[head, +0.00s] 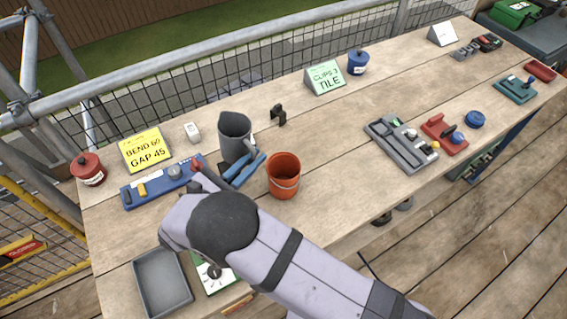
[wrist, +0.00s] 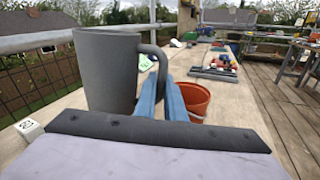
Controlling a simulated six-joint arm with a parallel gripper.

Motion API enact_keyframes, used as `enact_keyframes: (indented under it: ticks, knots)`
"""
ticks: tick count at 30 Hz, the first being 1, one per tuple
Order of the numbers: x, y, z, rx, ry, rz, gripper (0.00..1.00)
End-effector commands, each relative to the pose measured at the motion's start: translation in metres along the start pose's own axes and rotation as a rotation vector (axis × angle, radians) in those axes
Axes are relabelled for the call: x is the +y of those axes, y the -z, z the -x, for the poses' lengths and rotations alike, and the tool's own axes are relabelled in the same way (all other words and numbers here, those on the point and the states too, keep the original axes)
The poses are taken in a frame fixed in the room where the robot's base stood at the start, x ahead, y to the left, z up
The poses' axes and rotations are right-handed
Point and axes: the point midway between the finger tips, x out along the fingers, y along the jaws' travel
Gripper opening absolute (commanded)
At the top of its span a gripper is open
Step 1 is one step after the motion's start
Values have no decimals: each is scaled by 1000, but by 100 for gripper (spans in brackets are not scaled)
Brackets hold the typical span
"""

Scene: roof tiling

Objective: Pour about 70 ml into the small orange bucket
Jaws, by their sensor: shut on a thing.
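The small orange bucket (head: 284,176) stands upright on the wooden table, just right of my gripper in the head view. It also shows in the wrist view (wrist: 195,100), partly behind my fingers. A dark grey jug (head: 235,137) with a side handle is at my gripper (head: 256,160). In the wrist view the jug (wrist: 105,75) looks upright, and the blue fingers (wrist: 163,88) are closed at its handle (wrist: 160,60). The inside of the jug and any liquid in it are hidden. I cannot tell whether the jug touches the table. The bucket's inside looks empty from here, but its bottom is hidden.
A blue tool tray (head: 150,190), a yellow sign (head: 146,150) and a red pot (head: 88,169) stand to the left. A grey tray (head: 162,284) lies at the front. A green sign (head: 325,77) and a grey tray of parts (head: 402,143) lie beyond the bucket.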

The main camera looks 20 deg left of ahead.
Motion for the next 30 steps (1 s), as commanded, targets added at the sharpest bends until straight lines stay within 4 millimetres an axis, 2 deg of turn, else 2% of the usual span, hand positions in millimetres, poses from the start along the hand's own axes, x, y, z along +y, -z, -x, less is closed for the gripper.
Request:
enact_keyframes:
  ticks: [3, 24, 30]
  knots:
    - [-2, -7, -1, 23, 2, -69, 0]
    - [-15, -8, -6, 168, 6, -500, 0]
    - [-10, -10, -4, 210, 6, -624, 0]
